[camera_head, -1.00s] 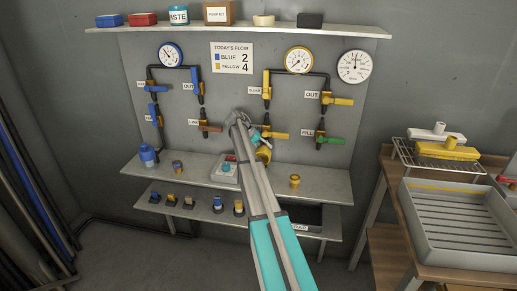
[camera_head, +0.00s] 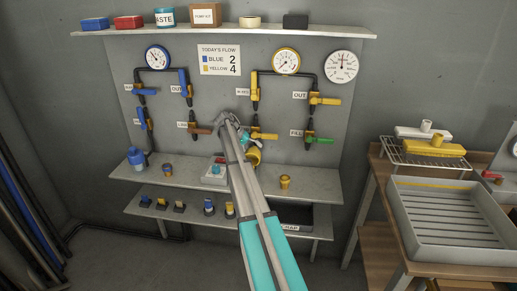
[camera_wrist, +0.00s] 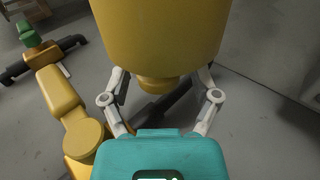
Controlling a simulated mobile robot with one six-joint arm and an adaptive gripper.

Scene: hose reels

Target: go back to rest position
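My gripper (camera_head: 248,140) is in front of the wall panel, beside the lower yellow valve (camera_head: 268,136). In the wrist view its two pale fingers (camera_wrist: 160,88) close in from both sides on a yellow cylindrical fitting (camera_wrist: 162,35) with a narrower collar. The fitting hides the fingertips, but it sits centred between them and looks held. In the head view the yellow fitting (camera_head: 254,155) shows just below my gripper, above the shelf. The yellow valve also shows at the left of the wrist view (camera_wrist: 62,95).
A shelf (camera_head: 320,182) below holds a yellow cup-like fitting (camera_head: 285,182) and a blue one (camera_head: 136,158). A lower shelf carries several small fittings. A green-handled valve (camera_head: 318,140) is to the right. A grey tray (camera_head: 455,185) stands on the right bench. Floor in front is clear.

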